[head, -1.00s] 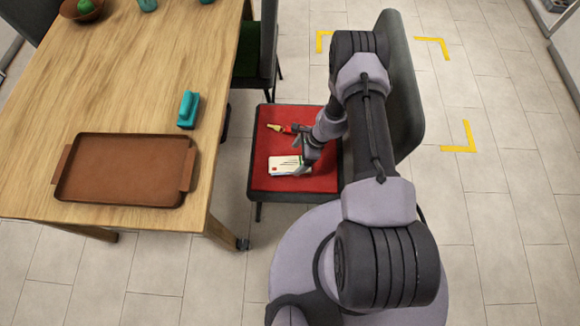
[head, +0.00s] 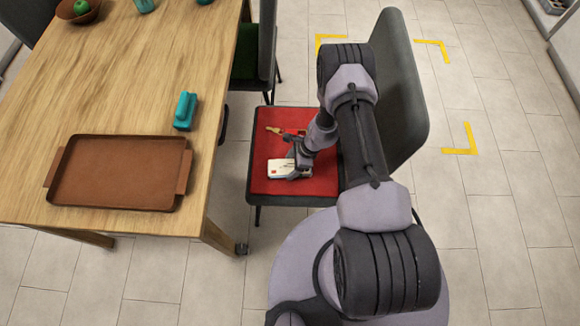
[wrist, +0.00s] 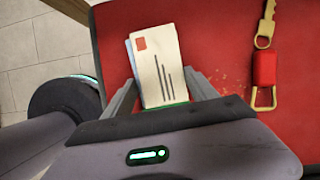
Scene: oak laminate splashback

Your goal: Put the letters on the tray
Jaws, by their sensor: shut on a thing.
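The letters (head: 280,170) are a small stack of white envelopes on the red seat of a chair. In the wrist view the letters (wrist: 157,65) show a red stamp and dark address lines, with a bluish edge at the left. My gripper (head: 298,169) is at the right end of the stack. In the wrist view my gripper (wrist: 163,95) has a finger on each side of the letters and is shut on them. The brown tray (head: 118,172) lies on the wooden table at the left, and its surface is empty.
A key with a red fob (wrist: 264,67) lies on the red seat (head: 262,150) beside the letters. A teal object (head: 185,111) stands on the table (head: 120,95) behind the tray. A bowl with a green fruit (head: 75,12) is at the far end. The chair back (head: 402,90) rises at the right.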

